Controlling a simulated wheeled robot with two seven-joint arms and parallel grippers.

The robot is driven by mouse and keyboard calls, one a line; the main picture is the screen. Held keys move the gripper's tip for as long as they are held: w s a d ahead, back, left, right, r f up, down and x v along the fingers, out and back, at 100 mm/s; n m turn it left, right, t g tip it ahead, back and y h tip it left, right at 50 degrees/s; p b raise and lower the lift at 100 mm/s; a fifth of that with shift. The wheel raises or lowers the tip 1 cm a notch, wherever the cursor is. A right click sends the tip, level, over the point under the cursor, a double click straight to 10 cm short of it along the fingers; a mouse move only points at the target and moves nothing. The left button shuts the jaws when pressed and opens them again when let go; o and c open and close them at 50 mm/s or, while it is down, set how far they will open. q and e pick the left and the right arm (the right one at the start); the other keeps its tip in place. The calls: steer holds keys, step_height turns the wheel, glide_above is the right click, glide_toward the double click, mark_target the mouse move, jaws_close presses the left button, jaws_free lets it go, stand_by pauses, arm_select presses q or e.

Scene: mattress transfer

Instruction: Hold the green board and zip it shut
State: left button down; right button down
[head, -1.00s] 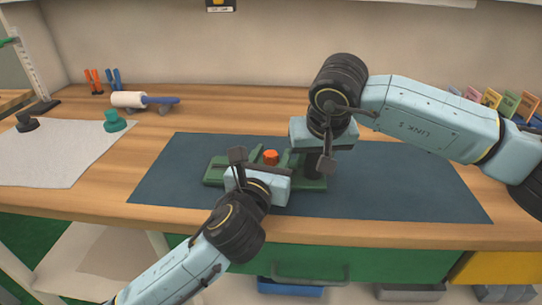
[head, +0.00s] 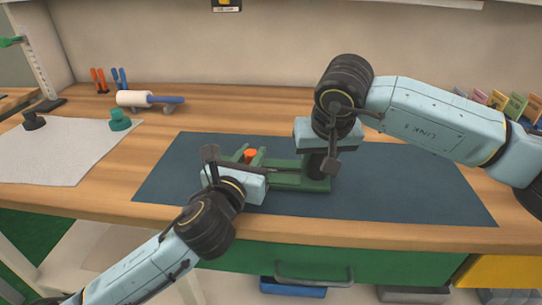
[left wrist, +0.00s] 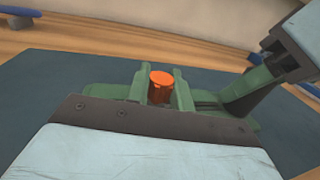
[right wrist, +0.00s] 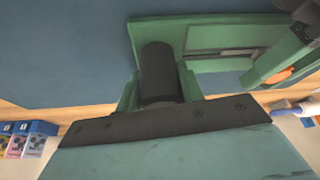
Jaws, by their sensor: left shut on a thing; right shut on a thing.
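The green board (head: 285,182) lies on the dark blue mat and also shows in the right wrist view (right wrist: 218,48). My right gripper (head: 322,160) is shut on the upright part at the board's right end, where a dark cylinder (right wrist: 158,72) shows in the right wrist view. The zip track under the slider is mostly hidden.
The blue mat (head: 410,185) is bare to the right of the board. Coloured packets (head: 497,102) stand at the back right.

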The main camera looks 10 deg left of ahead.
arm_select(q)
steer(key=a, duration=0.6)
steer(key=shift+a, duration=0.3)
arm_select(e)
steer(key=shift+r, duration=0.1)
steer(key=shift+d, duration=0.1)
arm_select(q)
steer(key=c, duration=1.3)
jaws_free()
steer(key=shift+o, duration=0.2)
steer(key=shift+s, duration=0.25)
steer(key=s, duration=0.3)
steer(key=s+a, duration=0.1)
steer(key=s, duration=0.3)
steer(key=s+a, duration=0.1)
steer(key=s, duration=0.3)
steer(key=shift+s+a, duration=0.1)
steer(key=shift+s, duration=0.05)
arm_select(e)
steer(key=c, duration=0.8)
jaws_free()
